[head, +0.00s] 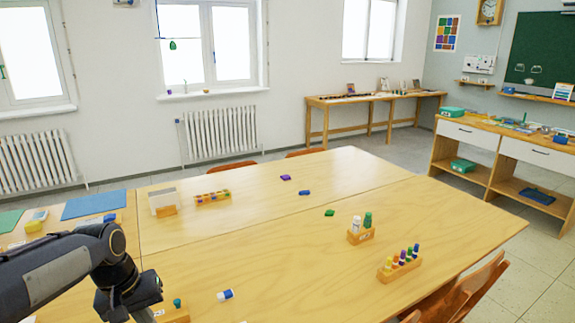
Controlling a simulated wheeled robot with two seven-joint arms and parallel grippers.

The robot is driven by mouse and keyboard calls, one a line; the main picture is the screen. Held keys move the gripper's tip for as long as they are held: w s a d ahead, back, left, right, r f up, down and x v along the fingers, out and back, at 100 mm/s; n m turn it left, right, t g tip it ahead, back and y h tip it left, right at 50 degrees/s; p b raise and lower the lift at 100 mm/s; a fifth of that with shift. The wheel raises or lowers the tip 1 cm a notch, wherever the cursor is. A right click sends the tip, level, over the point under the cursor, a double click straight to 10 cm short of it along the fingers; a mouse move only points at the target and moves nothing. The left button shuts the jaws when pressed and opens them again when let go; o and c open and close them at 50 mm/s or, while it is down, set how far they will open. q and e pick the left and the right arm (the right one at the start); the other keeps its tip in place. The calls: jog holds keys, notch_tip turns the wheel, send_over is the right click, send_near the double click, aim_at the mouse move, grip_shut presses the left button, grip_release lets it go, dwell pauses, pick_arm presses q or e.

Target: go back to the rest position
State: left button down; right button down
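My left arm comes in from the lower left in the head view. Its gripper (146,314) points down at the bottom edge of the picture, and its fingertips are cut off or hidden, so I cannot tell whether it is open or shut. It is close to a small wooden block (174,316) with a green-topped piece on the near table. My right gripper is not in view.
The wooden table (300,257) holds a white-and-blue piece (226,295), a marker rack (399,265), a holder with two bottles (361,236), a paint box (212,197) and a white container (164,199). Orange chairs (463,292) stand at right. The table's middle is mostly clear.

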pick_arm(q)
jog(key=s+d+r+m+t+h+p, duration=0.1)
jog(key=s+d+t, duration=0.1)
jog(key=s+d, duration=0.3)
jog(key=s+d+r+m+t+h, duration=0.1)
jog(key=s+d, duration=0.4)
jog(key=s, duration=0.8)
jog(key=shift+m+t+p, duration=0.35)
jog(key=shift+m+t, duration=0.35)
jog(key=shift+m, duration=0.1)
jog(key=shift+s+a, duration=0.15)
